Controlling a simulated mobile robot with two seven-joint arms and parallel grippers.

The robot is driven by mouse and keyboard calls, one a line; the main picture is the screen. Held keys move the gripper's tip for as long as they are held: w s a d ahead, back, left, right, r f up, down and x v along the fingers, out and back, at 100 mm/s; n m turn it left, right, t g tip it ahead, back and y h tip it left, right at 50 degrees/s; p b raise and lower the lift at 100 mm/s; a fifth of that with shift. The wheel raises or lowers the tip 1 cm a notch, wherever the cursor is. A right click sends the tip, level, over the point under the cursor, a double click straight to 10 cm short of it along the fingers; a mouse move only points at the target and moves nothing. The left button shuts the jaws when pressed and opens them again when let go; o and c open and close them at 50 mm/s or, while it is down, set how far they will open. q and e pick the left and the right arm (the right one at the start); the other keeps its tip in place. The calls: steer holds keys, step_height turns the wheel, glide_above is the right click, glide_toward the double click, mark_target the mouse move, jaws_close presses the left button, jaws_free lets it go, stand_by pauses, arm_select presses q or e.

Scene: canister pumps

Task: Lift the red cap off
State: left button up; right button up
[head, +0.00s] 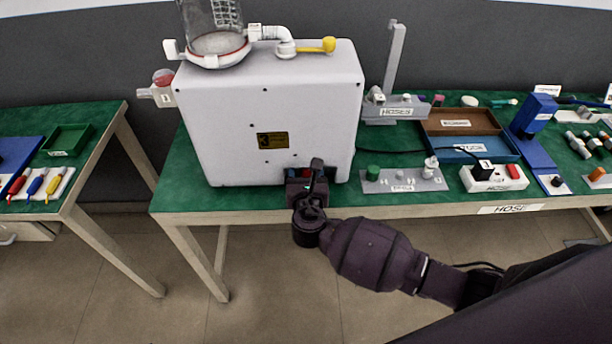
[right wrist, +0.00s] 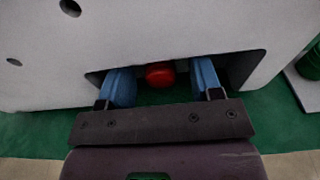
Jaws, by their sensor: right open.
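A white pump housing (head: 270,110) stands on the green table. It has a dark recess low in its front. A round red cap (right wrist: 160,75) sits in that recess in the right wrist view. My right gripper (head: 305,177) is at the recess, and it also shows in the right wrist view (right wrist: 163,84). Its two blue fingers are spread, one on each side of the red cap, with a gap on both sides. It holds nothing. The cap's underside is hard to see in the shade. My left gripper is not in view.
A reddish round part (head: 163,77) sits on a spout at the housing's left. A glass vessel (head: 213,25) and a yellow-handled valve (head: 328,44) are on top. A grey plate with a green cap (head: 373,172) lies close to the right. The recess walls are near my fingers.

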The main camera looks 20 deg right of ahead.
mark_target(306, 176)
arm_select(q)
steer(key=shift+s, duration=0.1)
arm_select(e)
steer(key=shift+c, duration=0.3)
steer(key=c, duration=0.9)
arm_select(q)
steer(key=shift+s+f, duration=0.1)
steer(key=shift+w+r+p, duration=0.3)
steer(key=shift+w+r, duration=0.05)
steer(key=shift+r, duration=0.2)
arm_select(e)
steer(key=shift+s+a, duration=0.15)
steer(key=shift+s, duration=0.45)
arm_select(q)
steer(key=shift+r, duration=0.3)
arm_select(e)
steer(key=shift+s+a, duration=0.1)
steer(key=shift+s, duration=0.3)
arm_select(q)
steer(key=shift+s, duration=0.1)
arm_select(e)
steer(key=shift+s, duration=0.1)
